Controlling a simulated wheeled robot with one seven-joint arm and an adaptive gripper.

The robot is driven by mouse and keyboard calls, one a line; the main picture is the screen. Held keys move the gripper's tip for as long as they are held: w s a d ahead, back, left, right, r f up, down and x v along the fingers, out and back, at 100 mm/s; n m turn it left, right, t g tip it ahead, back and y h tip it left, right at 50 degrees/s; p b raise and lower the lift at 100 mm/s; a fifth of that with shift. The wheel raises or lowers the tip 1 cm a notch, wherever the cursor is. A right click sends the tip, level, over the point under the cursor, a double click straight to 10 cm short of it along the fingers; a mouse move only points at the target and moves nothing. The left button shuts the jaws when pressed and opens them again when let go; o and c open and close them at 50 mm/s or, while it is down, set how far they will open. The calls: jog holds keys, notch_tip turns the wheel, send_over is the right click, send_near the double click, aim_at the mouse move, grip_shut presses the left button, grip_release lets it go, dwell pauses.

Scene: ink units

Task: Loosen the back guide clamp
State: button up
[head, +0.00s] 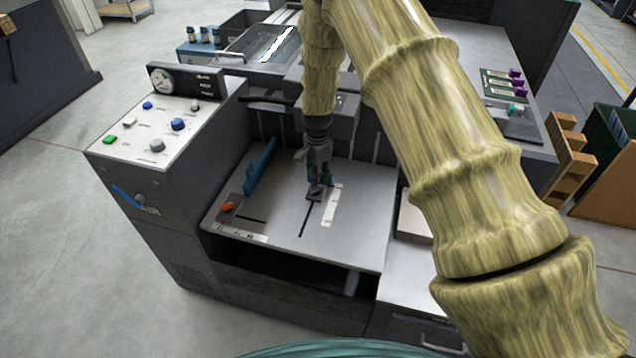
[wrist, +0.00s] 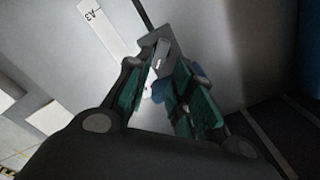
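A small dark grey block with a light grey lever, which looks like the back guide clamp (head: 316,197), sits at the slot in the machine's grey feed table. It also shows in the wrist view (wrist: 161,52), just beyond my fingertips. My gripper (head: 318,182) points down over it. In the wrist view my gripper (wrist: 165,78) has its teal fingers apart, with a gap between them. The lever lies close to the tips; I cannot tell whether they touch it. A blue part (wrist: 190,84) is partly hidden behind the right finger.
A blue side guide (head: 262,165) and an orange knob (head: 227,207) are on the table's left. A white scale strip (head: 330,207) lies right of the slot. The control panel (head: 155,125) rises at the left. The table's front area is clear.

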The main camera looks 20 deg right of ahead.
aim_at(318, 186)
jog(key=shift+f+p, duration=0.35)
jog(key=shift+f, duration=2.1)
jog(key=shift+c, duration=0.4)
grip_shut()
